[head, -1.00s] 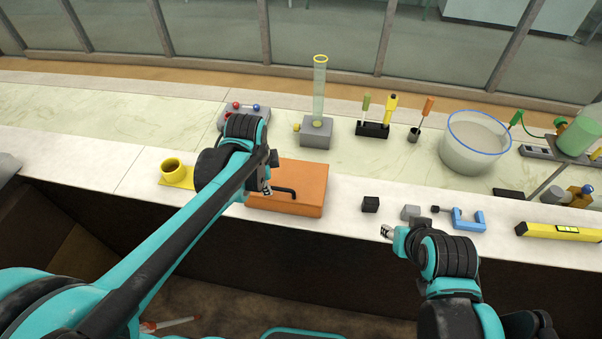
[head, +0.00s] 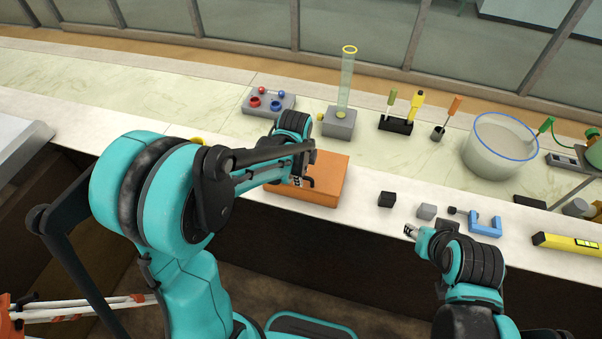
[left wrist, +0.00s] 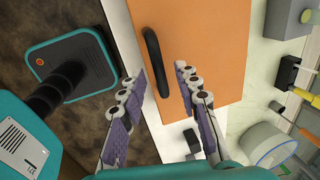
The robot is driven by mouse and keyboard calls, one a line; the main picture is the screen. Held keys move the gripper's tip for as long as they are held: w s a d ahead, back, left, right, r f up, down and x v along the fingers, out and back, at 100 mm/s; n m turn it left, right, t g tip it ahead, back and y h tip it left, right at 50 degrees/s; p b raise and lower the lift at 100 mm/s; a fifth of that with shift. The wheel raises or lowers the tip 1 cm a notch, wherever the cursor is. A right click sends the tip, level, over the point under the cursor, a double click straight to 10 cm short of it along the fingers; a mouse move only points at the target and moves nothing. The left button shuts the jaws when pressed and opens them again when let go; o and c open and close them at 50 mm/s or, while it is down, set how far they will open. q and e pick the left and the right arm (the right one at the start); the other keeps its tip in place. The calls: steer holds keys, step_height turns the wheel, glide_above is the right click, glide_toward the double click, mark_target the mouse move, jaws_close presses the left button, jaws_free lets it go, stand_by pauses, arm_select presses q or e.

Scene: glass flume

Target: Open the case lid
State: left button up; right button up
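The orange case (head: 330,182) lies flat and closed on the front part of the bench, partly hidden by my left arm. It also shows in the left wrist view (left wrist: 215,50), with its black bar handle (left wrist: 153,62) at one edge. My left gripper (head: 304,180) is over the case near that edge. In the left wrist view its two purple-padded fingers (left wrist: 160,88) are spread, with the handle lying between their tips. I cannot tell whether they touch it. My right gripper (head: 411,231) is at the bench's front edge, right of the case; its fingers are too small to judge.
A black cube (head: 386,199), a grey cube (head: 427,211) and a blue clamp (head: 485,223) lie right of the case. A grey stand with a clear cylinder (head: 345,85) is behind it. A round glass tank (head: 499,148) stands at the back right.

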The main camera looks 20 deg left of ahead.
arm_select(q)
jaws_close()
steer(key=shift+r, duration=0.1)
